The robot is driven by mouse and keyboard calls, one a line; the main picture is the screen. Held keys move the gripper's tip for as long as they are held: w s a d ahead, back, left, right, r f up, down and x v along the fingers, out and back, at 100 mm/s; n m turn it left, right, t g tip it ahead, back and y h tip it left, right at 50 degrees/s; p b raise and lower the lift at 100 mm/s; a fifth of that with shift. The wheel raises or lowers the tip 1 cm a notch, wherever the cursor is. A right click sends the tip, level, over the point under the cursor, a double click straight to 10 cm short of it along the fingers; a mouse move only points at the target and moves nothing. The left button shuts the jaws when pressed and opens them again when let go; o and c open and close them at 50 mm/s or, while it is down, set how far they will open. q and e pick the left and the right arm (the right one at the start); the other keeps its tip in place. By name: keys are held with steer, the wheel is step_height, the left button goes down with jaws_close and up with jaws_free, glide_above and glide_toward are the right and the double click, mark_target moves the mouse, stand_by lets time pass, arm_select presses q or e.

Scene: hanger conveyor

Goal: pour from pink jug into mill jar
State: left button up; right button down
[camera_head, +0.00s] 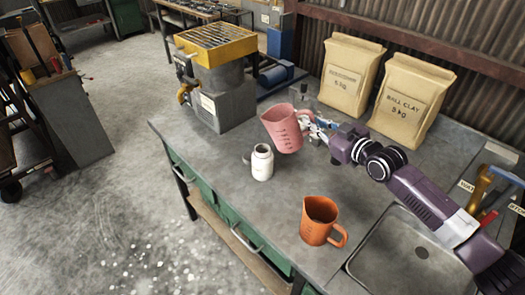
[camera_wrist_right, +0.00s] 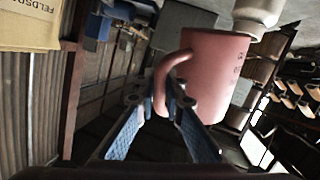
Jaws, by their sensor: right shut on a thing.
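The pink jug (camera_head: 284,130) is held above the bench, tilted a little toward the left, behind and to the right of the white mill jar (camera_head: 262,164). My right gripper (camera_head: 314,126) is shut on the jug's handle. The right wrist view shows the blue fingers (camera_wrist_right: 158,100) at the handle of the pink jug (camera_wrist_right: 212,72), and part of the white jar (camera_wrist_right: 258,14) at the top edge. The jar stands upright on the bench, its top clear of the jug. The jug's contents are hidden. My left gripper is out of view.
An orange jug (camera_head: 318,220) stands on the bench (camera_head: 215,160) near the sink (camera_head: 410,250). A yellow-topped machine (camera_head: 216,75) stands at the back left. Two clay bags (camera_head: 350,75) stand against the wall. The bench around the jar is mostly clear.

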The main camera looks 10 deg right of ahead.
mark_target(307, 132)
steer(key=shift+w+a+f+m+t+y+b, duration=0.15)
steer(key=shift+f+m+b, duration=0.4)
steer(key=shift+b, duration=0.8)
steer(key=shift+s+a+f+m+t+y+b, duration=0.1)
steer(key=shift+a+f+m+t+y+b, duration=0.15)
steer(key=shift+f+b, duration=0.8)
steer(key=shift+w+a+f+m+t+y+b, duration=0.15)
steer(key=shift+f+m+b, duration=0.25)
steer(key=shift+b, duration=1.2)
steer(key=shift+a+f+m+b, duration=0.15)
steer(key=shift+m+b, duration=0.15)
steer(key=shift+b, duration=0.3)
steer(key=shift+s+r, duration=0.1)
steer(key=shift+r, duration=0.15)
steer(key=shift+r+p, duration=1.3)
steer(key=shift+r, duration=0.15)
steer(key=shift+f, duration=0.15)
